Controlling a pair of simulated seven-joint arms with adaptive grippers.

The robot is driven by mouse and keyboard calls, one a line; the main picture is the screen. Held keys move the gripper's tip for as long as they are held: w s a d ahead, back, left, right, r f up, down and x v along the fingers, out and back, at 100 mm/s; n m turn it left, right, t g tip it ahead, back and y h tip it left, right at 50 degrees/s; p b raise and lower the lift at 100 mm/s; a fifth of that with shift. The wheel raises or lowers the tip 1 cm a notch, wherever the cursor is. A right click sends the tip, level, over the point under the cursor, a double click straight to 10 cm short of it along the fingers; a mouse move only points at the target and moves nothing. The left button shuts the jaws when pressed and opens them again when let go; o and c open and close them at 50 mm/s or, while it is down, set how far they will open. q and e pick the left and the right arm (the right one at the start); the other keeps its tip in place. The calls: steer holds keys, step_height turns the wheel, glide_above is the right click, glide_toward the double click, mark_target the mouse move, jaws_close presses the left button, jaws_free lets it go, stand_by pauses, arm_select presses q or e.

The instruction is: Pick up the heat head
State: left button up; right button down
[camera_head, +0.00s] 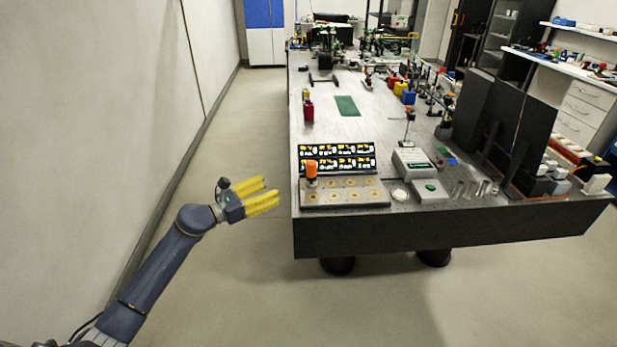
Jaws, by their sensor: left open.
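An orange-topped piece (311,170), which looks like the heat head, stands upright at the back left of a grey plate (352,203) with several round light-coloured spots. The plate lies at the near left corner of the bench. My left gripper (271,192) has yellow fingers and is open and empty. It is off the bench's left side, over the floor, left of the orange piece and apart from it. Its fingers point right, toward the bench. My right gripper is not in view.
The bench (420,236) has a dark front edge. Black panels with yellow marks (337,156) stand behind the plate. A grey box instrument (411,163) and a small white device (429,190) sit to its right. A red bottle (308,111) stands farther back. The floor left of the bench is clear.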

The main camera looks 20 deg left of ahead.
mark_target(308, 171)
arm_select(q)
steer(key=x, duration=1.2)
steer(key=shift+a, duration=0.1)
steer(key=shift+x, duration=2.65)
steer(key=shift+a, duration=0.15)
jaws_close()
